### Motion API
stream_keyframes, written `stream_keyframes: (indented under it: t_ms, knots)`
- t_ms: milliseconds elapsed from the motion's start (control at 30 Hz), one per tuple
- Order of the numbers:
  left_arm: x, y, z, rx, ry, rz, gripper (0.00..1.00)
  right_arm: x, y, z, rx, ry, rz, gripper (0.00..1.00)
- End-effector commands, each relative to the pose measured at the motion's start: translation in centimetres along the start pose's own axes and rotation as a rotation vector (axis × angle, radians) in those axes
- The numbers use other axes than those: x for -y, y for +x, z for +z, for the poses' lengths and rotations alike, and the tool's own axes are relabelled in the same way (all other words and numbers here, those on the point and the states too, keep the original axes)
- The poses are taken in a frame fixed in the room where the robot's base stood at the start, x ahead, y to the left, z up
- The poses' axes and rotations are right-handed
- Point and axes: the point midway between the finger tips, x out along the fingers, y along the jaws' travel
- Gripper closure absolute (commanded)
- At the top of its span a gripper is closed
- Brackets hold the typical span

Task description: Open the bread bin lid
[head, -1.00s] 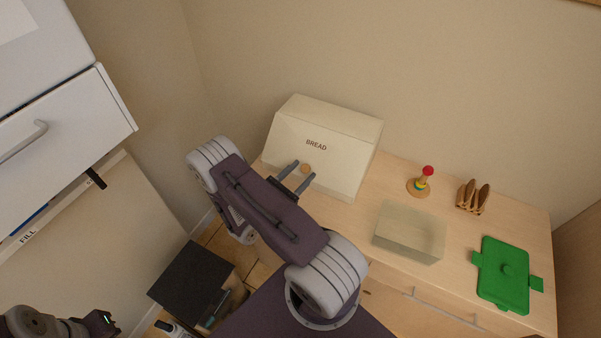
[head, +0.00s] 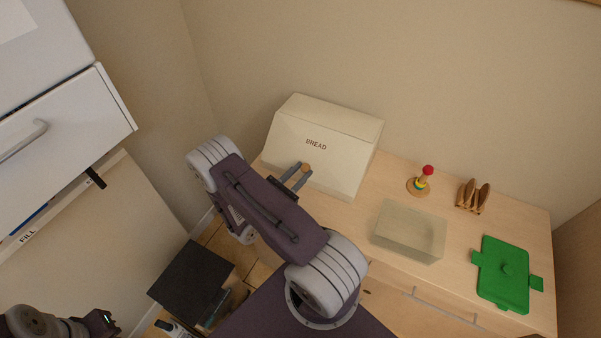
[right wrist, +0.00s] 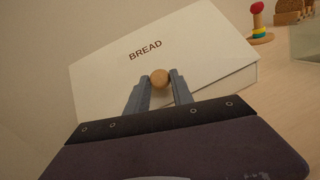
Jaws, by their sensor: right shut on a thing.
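The cream bread bin (head: 330,130) stands on the wooden counter against the wall, with BREAD printed on its sloping front lid (head: 316,152). The lid looks closed. Its round wooden knob (head: 306,168) is low on the front. My right gripper (head: 300,176) is shut on the knob. In the right wrist view, the knob (right wrist: 159,78) sits between the two fingertips (right wrist: 160,84), with the lid (right wrist: 150,50) behind. My left gripper (head: 104,322) is at the lower left, far from the bin; its finger opening is not clear.
A dark box (head: 192,283) stands lower left. A white drawer unit (head: 60,125) is at far left.

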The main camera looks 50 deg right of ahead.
Motion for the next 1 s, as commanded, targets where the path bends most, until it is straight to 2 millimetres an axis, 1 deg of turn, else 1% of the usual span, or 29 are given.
stream_keyframes:
  t_ms: [733,867,967,1000]
  knots:
    - [0.0,-0.1,0.0,0.0,0.0,0.0,1.0,0.0,0.0,0.1,-0.002,0.0,0.0,1.0]
    - [0.0,-0.9,-0.1,0.0,0.0,0.0,1.0,-0.1,-0.2,0.7,-0.02,-0.003,-0.003,1.0]
    - [-0.1,-2.3,-0.2,0.0,0.0,0.0,1.0,-0.2,-0.4,1.5,-0.054,-0.01,-0.01,1.0]
    - [-0.1,-3.0,-0.3,0.0,0.0,0.0,1.0,-0.3,-0.6,2.0,-0.073,-0.013,-0.013,1.0]
